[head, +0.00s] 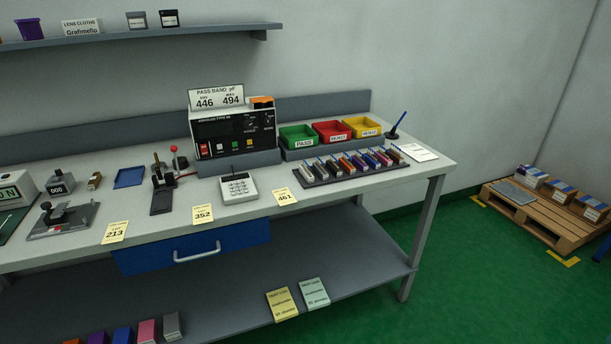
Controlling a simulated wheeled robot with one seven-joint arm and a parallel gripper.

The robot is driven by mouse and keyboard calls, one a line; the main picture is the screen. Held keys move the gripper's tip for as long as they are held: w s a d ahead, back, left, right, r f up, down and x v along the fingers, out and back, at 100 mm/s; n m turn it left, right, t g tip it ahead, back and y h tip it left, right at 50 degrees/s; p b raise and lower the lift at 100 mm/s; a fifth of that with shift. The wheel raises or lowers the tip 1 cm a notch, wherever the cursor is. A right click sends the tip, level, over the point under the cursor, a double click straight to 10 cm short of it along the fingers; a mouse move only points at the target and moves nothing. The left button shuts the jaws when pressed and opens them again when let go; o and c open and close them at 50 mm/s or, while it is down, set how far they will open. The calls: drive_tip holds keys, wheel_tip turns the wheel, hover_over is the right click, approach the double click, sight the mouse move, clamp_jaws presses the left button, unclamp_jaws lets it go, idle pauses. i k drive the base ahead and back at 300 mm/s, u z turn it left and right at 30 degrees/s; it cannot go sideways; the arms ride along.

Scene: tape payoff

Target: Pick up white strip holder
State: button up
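A dark rack (362,174) stands on the right part of the workbench, in front of the coloured bins. It holds a row of several small strip holders with different coloured bodies and pale upper parts. The holder at the left end of the row (307,173) looks pale, white or light grey; it is too small to be sure of its colour. My gripper is not in view.
Green, red and yellow bins (332,132) stand behind the rack. A test meter (232,132) and a keypad box (238,188) are to its left. A white pad (416,152) and a blue pen in a stand (398,125) are to its right. Yellow note cards lie along the front edge.

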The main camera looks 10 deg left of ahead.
sight(304, 172)
drive_tip(key=z, duration=0.1)
drive_tip(key=i, duration=1)
drive_tip(key=u, duration=0.1)
